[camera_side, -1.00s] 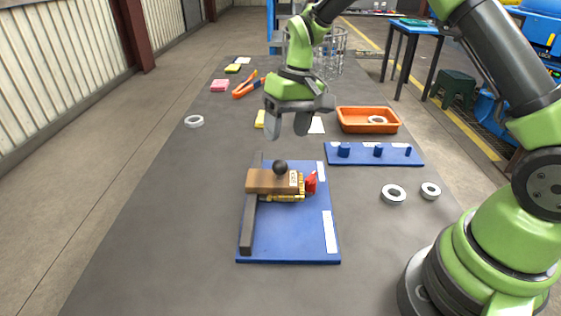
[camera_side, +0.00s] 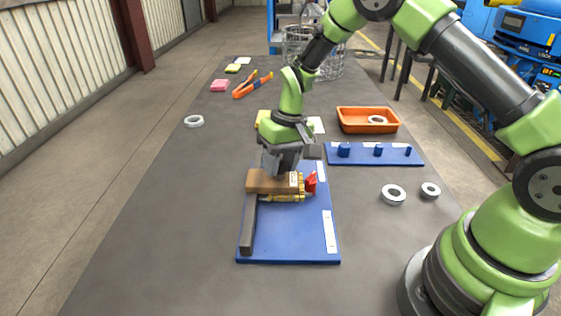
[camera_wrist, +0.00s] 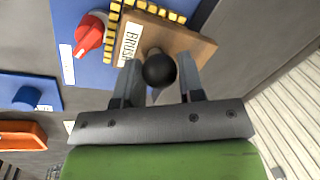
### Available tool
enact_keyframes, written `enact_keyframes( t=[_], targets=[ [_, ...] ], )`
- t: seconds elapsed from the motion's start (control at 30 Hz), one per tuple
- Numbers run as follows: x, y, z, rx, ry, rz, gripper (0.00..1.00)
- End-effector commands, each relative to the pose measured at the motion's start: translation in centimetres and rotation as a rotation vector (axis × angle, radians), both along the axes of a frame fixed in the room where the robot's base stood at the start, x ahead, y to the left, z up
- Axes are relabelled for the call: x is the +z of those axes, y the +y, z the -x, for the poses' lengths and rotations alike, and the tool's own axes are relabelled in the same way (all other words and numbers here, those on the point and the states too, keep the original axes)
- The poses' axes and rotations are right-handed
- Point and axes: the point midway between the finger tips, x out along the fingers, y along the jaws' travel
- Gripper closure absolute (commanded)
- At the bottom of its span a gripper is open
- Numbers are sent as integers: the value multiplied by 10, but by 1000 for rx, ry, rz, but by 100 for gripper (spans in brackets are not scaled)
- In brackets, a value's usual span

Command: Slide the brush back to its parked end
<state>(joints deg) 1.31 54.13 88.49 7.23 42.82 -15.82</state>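My gripper (camera_side: 282,168) is low over the brush and hides the knob in the side view. In the wrist view my gripper (camera_wrist: 160,75) is open, with one finger on each side of the knob. Whether either finger touches it is unclear.
A red knob (camera_side: 311,182) sits beside the bristles. White labels (camera_side: 329,230) lie on the board's right edge. A blue peg board (camera_side: 395,159), an orange tray (camera_side: 350,125) and two grey rings (camera_side: 393,195) are to the right.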

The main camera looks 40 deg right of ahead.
Motion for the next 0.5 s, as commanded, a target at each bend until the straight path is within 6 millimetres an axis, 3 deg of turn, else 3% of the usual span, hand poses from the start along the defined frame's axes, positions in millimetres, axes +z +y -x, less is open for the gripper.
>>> enact_keyframes(
  t=[0.03,0.1,0.27,0.5],
  targets=[
    [0,0,0,0,0,0,90],
    [0,0,0,0,0,0,100],
    [0,6,5,2,2,-2,100],
    [1,40,38,7,1,-3,100]
  ],
)
